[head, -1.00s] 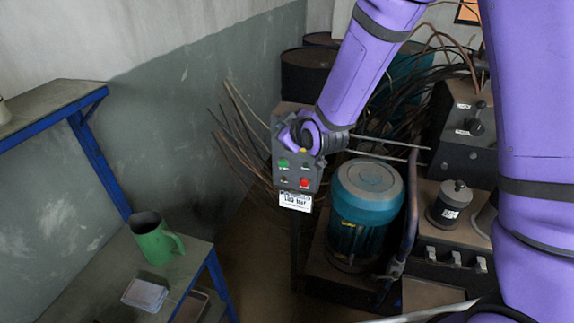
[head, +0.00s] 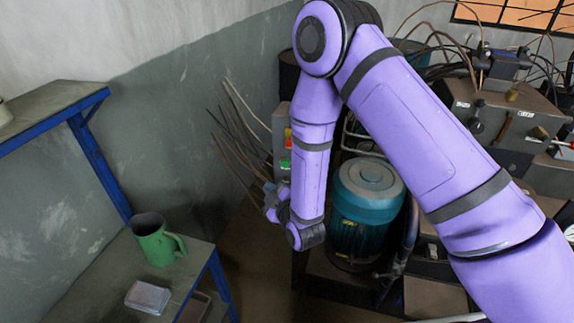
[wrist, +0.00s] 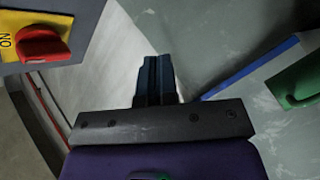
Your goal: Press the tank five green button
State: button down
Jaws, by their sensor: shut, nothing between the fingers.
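A grey control box (head: 280,112) stands behind my forearm, which hides most of its face. Tank five lettering cannot be read. In the wrist view, a red rotary switch (wrist: 42,45) sits on a yellow plate marked ON at upper left. My gripper (head: 269,195) is low and left of the box, its fingers small and partly hidden by my wrist. In the wrist view, its fingers (wrist: 155,70) are together and empty, apart from the switch.
A teal motor (head: 368,190) stands right of my forearm. Bent rods and cables (head: 238,140) stick out left of the box. A green mug (head: 157,240) and a clear box (head: 147,297) sit on a blue-framed bench at lower left.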

aim_at(285, 163)
jog(key=shift+s+f, duration=0.1)
jog(key=shift+f, duration=0.1)
dwell(0.3)
jog(key=shift+w+d, duration=0.5)
jog(key=shift+w, duration=0.9)
jog(key=shift+w+d, duration=0.5)
jog(key=shift+w, duration=0.85)
jog(key=shift+w+d, duration=0.5)
jog(key=shift+w, duration=0.9)
jog(key=shift+w, duration=0.15)
jog(key=shift+w+d, duration=0.15)
jog(key=shift+w, duration=0.05)
jog(key=shift+w+d, duration=0.15)
jog(key=shift+w, duration=0.35)
jog(key=shift+s, duration=0.15)
jog(key=shift+s+a, duration=0.3)
jog(key=shift+s, duration=0.4)
jog(key=shift+s, duration=0.15)
